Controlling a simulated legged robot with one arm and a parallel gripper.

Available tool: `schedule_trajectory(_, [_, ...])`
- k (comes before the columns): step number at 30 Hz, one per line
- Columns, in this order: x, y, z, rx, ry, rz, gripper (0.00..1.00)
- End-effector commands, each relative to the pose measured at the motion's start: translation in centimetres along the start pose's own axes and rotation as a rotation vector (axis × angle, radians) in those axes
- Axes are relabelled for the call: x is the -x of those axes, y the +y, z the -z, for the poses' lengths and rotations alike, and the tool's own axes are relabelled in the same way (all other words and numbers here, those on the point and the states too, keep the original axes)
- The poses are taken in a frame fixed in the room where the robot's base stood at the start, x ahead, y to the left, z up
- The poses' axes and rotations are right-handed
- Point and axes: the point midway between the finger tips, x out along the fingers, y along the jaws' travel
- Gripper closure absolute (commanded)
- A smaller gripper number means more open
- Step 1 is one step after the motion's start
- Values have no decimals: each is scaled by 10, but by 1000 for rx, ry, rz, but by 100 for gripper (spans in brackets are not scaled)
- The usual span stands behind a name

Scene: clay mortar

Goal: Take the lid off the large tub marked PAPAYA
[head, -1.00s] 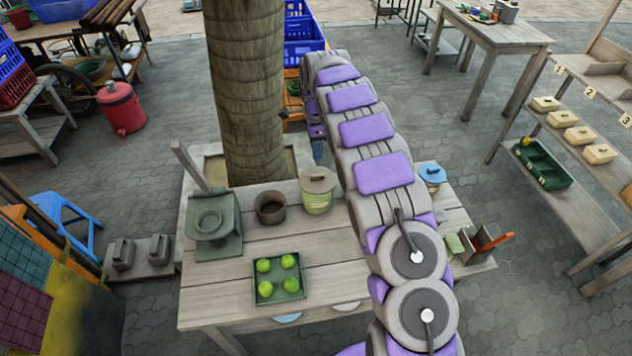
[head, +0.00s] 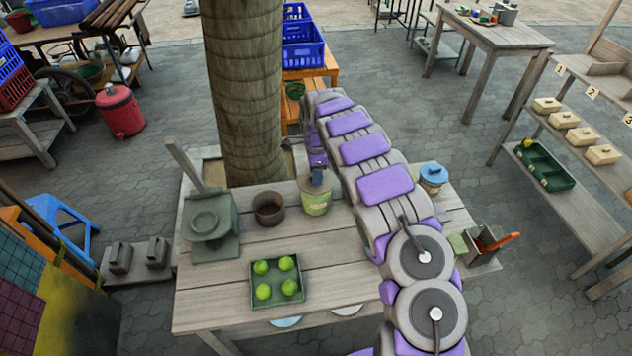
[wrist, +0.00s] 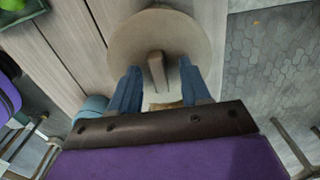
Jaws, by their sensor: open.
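A large pale green tub (head: 317,206) stands at the back of the wooden table; its label is too small to read. Its round grey-beige lid (wrist: 180,30) is on, with a raised bar handle (wrist: 157,72) across the middle. My gripper (wrist: 158,72) is open, its two blue fingers on either side of the handle, with gaps left between. In the head view my gripper (head: 317,177) is right at the lid and hides part of it. A smaller tub with a blue lid (head: 433,173) stands to the right, beyond my arm.
On the table, a brown pot (head: 269,209) stands just left of the tub, with a green press-like stand (head: 209,225) further left. A green tray (head: 277,291) of green fruits lies in front. A tree trunk (head: 246,95) rises behind.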

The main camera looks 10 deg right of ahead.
Motion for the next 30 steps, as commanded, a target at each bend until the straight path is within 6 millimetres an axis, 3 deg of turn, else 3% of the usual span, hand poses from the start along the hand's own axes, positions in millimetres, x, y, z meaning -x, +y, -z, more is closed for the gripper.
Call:
schedule_trajectory(3, [1,0,0,0,0,1,53])
schedule_trajectory(18, [1,0,0,0,-1,0,100])
schedule_trajectory(30, [2,0,0,0,0,1,100])
